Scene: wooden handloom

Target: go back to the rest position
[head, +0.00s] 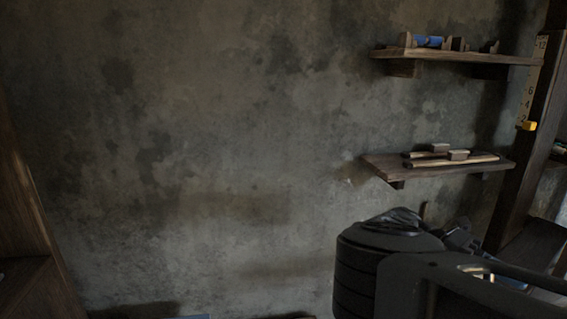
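My dark arm fills the lower right of the head view, with a ribbed round link (365,275) and a flat dark part beside it. My gripper's fingertips do not show, so I cannot see whether it holds anything. The arm stands in front of the wall, below the lower shelf in the picture.
A stained grey wall (200,150) fills most of the view. The upper shelf (460,57) bears a blue item (429,41); the lower shelf (385,165) bears several wooden tools (450,158). A dark wooden post (522,150) stands right, a wooden part (25,220) left.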

